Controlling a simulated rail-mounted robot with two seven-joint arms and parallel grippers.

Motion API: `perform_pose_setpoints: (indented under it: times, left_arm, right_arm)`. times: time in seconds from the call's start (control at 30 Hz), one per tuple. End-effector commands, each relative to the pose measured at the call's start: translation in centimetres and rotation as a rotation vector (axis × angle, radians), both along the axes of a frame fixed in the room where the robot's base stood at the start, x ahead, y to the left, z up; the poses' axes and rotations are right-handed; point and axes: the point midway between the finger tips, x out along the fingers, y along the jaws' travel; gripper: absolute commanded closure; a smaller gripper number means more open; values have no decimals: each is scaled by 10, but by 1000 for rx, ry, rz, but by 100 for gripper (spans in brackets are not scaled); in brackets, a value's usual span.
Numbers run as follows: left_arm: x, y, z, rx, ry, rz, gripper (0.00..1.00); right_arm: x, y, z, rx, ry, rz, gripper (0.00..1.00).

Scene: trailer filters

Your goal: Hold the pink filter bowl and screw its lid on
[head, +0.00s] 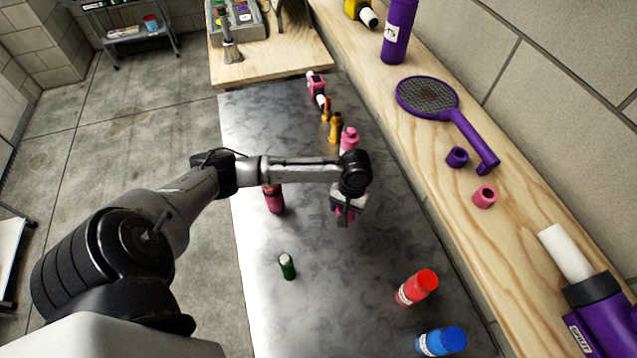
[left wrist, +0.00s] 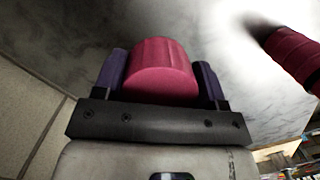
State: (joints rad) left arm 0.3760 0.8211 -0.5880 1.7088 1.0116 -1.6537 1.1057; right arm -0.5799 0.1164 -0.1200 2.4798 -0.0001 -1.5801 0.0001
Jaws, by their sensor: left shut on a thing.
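My left gripper (head: 347,212) reaches over the metal table from the left. It is shut on a pink ribbed round piece (left wrist: 160,72), gripped between its two fingers in the left wrist view. In the head view, the gripper mostly hides this piece; I cannot tell if it is the lid or the bowl. A darker pink cylinder (head: 274,200) stands on the table to the left, its top partly behind my arm. A dark pink ribbed cylinder (left wrist: 296,50) shows at the right of the left wrist view, apart from the held piece. My right gripper is not in view.
Pink (head: 349,138) and orange (head: 335,127) bottles stand behind the gripper. A green bottle (head: 287,267), red bottle (head: 417,287) and blue bottle (head: 441,342) are nearer. The wooden ledge (head: 425,150) holds a purple strainer (head: 428,95) and a hollow pink piece (head: 484,197).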

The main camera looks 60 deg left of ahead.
Motion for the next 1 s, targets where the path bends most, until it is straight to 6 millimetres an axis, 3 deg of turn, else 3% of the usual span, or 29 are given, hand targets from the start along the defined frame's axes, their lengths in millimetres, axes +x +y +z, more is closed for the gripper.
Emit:
perform_pose_setpoints:
  times: [0.27, 0.4, 0.5, 0.67, 1.0]
  left_arm:
    - [-48, -69, 31, -4, -13, -91, 58]
    - [-71, -109, 68, -20, -20, -226, 58]
    - [-77, -126, 93, -25, -19, -312, 58]
    - [-75, -141, 135, -20, -16, -432, 58]
    - [-41, -149, 241, 6, -4, -578, 58]
  right_arm:
    - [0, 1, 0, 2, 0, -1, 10]
    - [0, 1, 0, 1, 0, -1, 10]
    - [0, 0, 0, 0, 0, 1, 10]
    - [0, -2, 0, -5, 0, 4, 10]
    - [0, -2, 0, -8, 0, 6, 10]
